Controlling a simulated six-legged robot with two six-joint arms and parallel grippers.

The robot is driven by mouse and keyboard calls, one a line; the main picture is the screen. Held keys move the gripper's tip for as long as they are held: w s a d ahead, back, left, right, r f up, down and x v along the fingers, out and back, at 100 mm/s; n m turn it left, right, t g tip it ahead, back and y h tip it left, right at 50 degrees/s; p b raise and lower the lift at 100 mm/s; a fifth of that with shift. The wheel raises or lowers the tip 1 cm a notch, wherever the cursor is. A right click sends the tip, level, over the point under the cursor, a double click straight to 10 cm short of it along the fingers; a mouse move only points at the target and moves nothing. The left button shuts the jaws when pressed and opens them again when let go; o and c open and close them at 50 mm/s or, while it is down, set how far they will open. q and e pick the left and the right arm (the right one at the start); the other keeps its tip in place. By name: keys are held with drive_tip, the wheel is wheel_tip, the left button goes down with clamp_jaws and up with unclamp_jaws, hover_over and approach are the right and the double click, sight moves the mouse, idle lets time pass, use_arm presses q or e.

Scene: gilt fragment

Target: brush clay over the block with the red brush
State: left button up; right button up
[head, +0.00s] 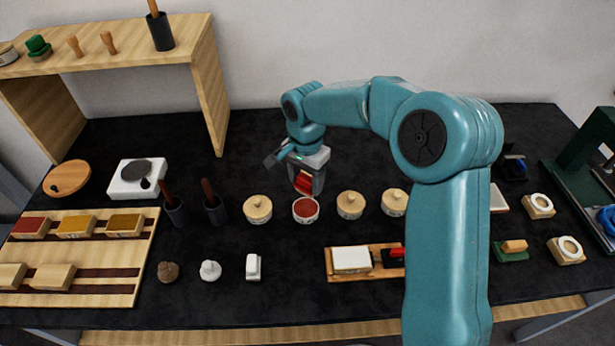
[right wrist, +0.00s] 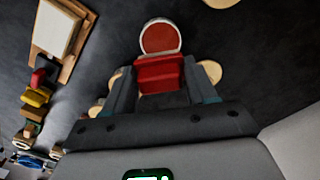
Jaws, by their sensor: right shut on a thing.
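My right gripper (head: 308,178) is shut on the red brush (head: 303,183), just above and behind an open pot of red clay (head: 305,209). In the right wrist view the red brush (right wrist: 160,74) sits between the fingers, with the red-filled pot (right wrist: 160,38) just beyond it. I cannot tell whether the brush touches the clay. The white block (head: 351,259) lies on a wooden tray (head: 372,278) at the front middle; it also shows in the right wrist view (right wrist: 57,30). My left gripper is not in view.
Lidded pots (head: 257,208) stand on both sides of the clay pot. A black and red item (head: 394,257) lies beside the block, partly behind my right arm. Dark holders (head: 215,208), a white scale (head: 137,179) and a wooden board of blocks (head: 140,240) are at left.

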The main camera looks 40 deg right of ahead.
sight(305, 193)
drive_tip(key=shift+f, duration=0.35)
wheel_tip(305, 193, down, 5)
drive_tip(key=b, duration=0.3)
drive_tip(key=shift+a+r+b, duration=0.15)
drive_tip(key=shift+r+b, duration=0.05)
drive_tip(key=shift+b, duration=0.2)
drive_tip(key=shift+f, duration=0.4)
drive_tip(key=shift+f+b, duration=0.55)
drive_tip(key=shift+b, duration=0.15)
idle(1.0)
drive_tip(key=shift+r, duration=0.1)
